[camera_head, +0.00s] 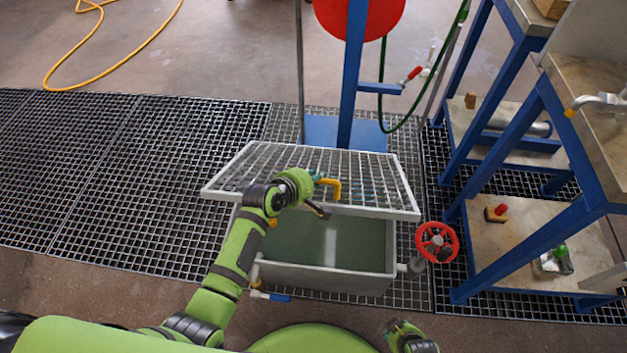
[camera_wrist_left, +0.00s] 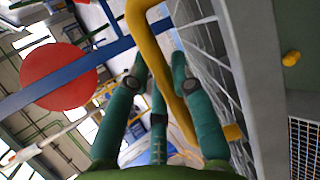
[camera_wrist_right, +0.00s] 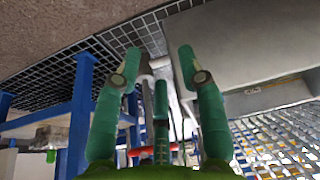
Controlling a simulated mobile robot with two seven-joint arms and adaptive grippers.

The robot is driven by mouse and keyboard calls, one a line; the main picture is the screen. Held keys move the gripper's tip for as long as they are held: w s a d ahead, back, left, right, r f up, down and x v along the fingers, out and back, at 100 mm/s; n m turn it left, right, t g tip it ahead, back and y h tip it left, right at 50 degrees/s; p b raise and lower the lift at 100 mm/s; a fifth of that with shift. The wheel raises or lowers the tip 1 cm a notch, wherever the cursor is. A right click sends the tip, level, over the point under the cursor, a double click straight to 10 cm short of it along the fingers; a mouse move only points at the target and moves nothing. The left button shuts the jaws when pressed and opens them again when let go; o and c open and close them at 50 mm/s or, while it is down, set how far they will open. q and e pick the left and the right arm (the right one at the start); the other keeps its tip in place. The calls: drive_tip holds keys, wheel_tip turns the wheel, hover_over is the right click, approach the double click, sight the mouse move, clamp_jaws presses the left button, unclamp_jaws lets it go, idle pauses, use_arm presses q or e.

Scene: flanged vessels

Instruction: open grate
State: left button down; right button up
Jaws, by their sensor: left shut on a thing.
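The grate (camera_head: 375,205) is a pale-framed mesh lid over a grey rectangular tank (camera_head: 320,278). Its near side is raised and the tank's dark green inside (camera_head: 345,240) shows below it. A yellow bent handle (camera_head: 336,186) is on the grate. My left gripper (camera_head: 322,195) is shut on this handle; the yellow bar (camera_wrist_left: 160,65) runs between its fingers in the left wrist view, with the grate mesh (camera_wrist_left: 205,60) beside it.
A red handwheel (camera_head: 437,242) sits on a pipe at the tank's right. A blue post with a red reel (camera_head: 360,12) and green hose stands behind the grate. Blue-framed shelving (camera_head: 520,230) is at the right. Floor grating (camera_head: 130,180) is clear at the left.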

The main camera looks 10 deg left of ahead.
drive_tip(key=shift+w+d+t+p, duration=0.2)
drive_tip(key=shift+t+p, duration=0.2)
drive_tip(key=shift+p, duration=0.15)
idle(0.4)
